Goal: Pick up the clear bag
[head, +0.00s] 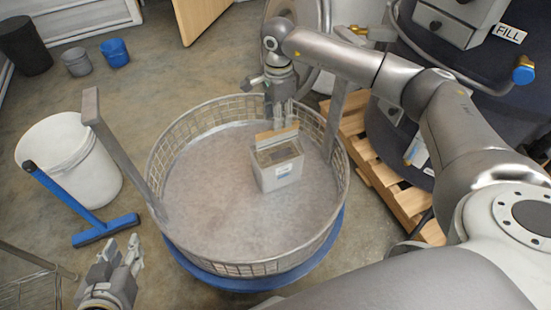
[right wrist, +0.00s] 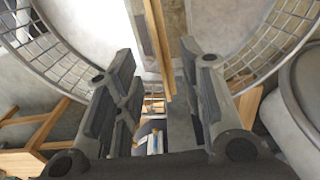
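A pale box-like container (head: 280,172) with a small label on its front stands in the round mesh basket (head: 205,205). Its top is open and a tan flap (head: 277,135) stands up at its back edge. I cannot make out a separate clear bag. My right gripper (head: 283,115) is just above and behind the flap. In the right wrist view its fingers (right wrist: 155,105) are apart, with a tan strip (right wrist: 158,45) seen between them; contact cannot be told. My left gripper (head: 118,258) is at the lower left, outside the basket, its fingers apart and empty.
The basket has upright metal posts and a blue base (head: 250,283). A white bucket (head: 70,160) and a blue squeegee (head: 105,228) are to its left. A wooden pallet (head: 400,190) and a dark hopper body (head: 455,90) are to its right. The basket floor left of the container is clear.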

